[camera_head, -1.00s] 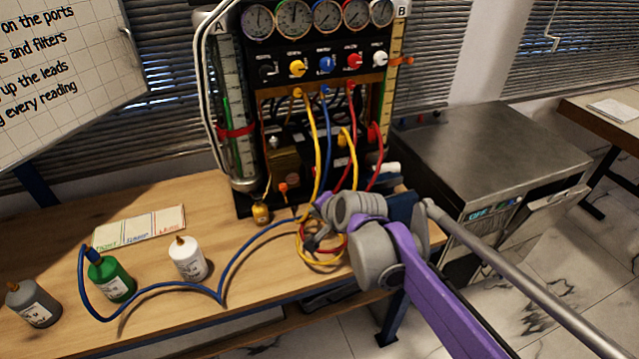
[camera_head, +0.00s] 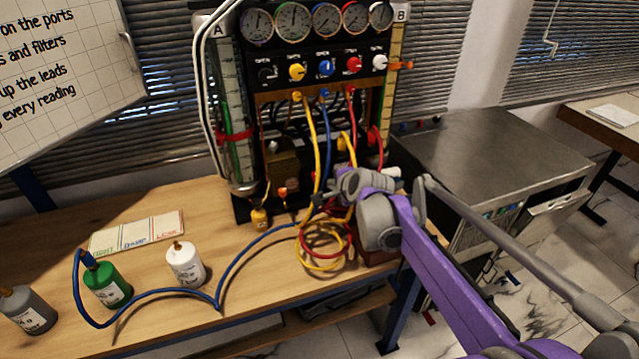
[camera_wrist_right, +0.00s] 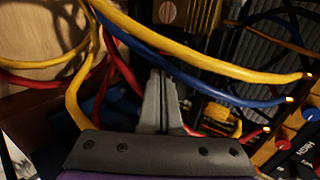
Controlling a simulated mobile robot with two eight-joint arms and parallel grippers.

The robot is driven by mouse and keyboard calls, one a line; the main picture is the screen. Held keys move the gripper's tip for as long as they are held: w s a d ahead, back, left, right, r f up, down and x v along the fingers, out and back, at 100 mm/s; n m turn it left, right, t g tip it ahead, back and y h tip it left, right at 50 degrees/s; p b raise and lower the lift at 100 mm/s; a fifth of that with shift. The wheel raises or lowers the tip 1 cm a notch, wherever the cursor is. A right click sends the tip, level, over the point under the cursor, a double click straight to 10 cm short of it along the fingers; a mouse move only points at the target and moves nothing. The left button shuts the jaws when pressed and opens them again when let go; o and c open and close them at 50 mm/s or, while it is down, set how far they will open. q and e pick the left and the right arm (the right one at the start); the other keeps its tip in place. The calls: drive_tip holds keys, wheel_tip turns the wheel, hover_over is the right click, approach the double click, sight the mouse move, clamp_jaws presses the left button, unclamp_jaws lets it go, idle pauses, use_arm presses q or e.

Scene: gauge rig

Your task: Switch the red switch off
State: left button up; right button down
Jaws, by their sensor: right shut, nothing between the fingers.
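The red switch is a red knob (camera_head: 353,64) on the black panel under the gauges, in a row between a blue and a white knob. It points a little to the left. In the wrist view a red knob (camera_wrist_right: 283,143) shows at the right edge. My right gripper (camera_wrist_right: 161,80) is shut and empty among the hoses, apart from the red knob. In the head view my right arm is in front of the lower rig, below the knob row; its fingertips are hard to make out there. My left gripper is not in view.
Yellow, blue and red hoses (camera_head: 308,140) hang from the panel in front of the rig, close to my right gripper. A yellow knob (camera_head: 297,72) and a blue knob (camera_head: 327,67) are left of the red one. Bottles, including a green one (camera_head: 107,285), stand on the bench.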

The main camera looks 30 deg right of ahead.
sight(316, 182)
drive_tip(key=x, duration=1.2)
drive_tip(key=shift+w+f+t+b, duration=0.15)
drive_tip(key=shift+f+t+b, duration=0.35)
drive_tip(key=shift+b, duration=0.2)
drive_tip(key=shift+r, duration=0.35)
drive_tip(key=shift+r+p, duration=0.1)
drive_tip(key=shift+p, duration=0.2)
drive_tip(key=shift+r+p, duration=0.45)
drive_tip(key=shift+r, duration=0.2)
